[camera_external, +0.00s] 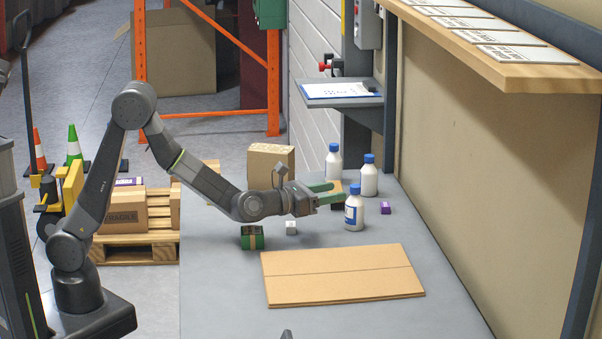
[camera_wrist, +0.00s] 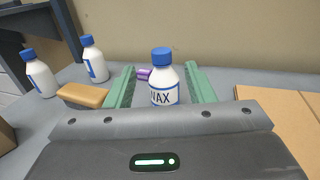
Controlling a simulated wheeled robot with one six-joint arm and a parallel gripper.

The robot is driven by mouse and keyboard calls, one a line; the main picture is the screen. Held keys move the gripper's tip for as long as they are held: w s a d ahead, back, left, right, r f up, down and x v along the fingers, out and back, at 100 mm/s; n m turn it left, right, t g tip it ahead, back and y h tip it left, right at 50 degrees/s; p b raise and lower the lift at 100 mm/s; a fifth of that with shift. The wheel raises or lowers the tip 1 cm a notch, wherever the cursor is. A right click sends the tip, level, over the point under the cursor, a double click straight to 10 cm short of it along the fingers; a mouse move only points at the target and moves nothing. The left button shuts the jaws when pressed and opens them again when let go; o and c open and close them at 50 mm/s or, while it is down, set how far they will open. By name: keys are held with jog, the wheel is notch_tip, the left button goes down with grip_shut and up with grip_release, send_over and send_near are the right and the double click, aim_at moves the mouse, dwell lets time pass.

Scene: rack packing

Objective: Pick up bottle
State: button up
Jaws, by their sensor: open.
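Several white bottles with blue caps stand upright on the grey table. The nearest bottle (camera_external: 354,212) is in front of my gripper (camera_external: 328,194). In the wrist view this bottle (camera_wrist: 162,80) has a label reading about "AX" and shows between the two green fingers of my gripper (camera_wrist: 160,85), which are apart. Its lower part is hidden by the gripper body. Two more bottles stand farther back, one bottle (camera_external: 369,177) at the right and one bottle (camera_external: 333,162) at the left. In the wrist view they stand at the left, one bottle (camera_wrist: 95,60) and another bottle (camera_wrist: 40,75).
A flat cardboard piece (camera_external: 340,275) lies at the table's front. A small purple box (camera_external: 385,207) is right of the nearest bottle. A green box (camera_external: 252,237), a small white cube (camera_external: 291,228) and a brown box (camera_external: 270,165) stand near the arm. A wall bounds the right.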

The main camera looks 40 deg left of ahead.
aim_at(356, 185)
jog(key=x, duration=0.7)
jog(key=shift+w+d+r+p, duration=0.1)
jog(key=shift+d+p, duration=0.1)
jog(key=shift+p, duration=0.1)
jog(key=shift+c, duration=0.4)
grip_shut()
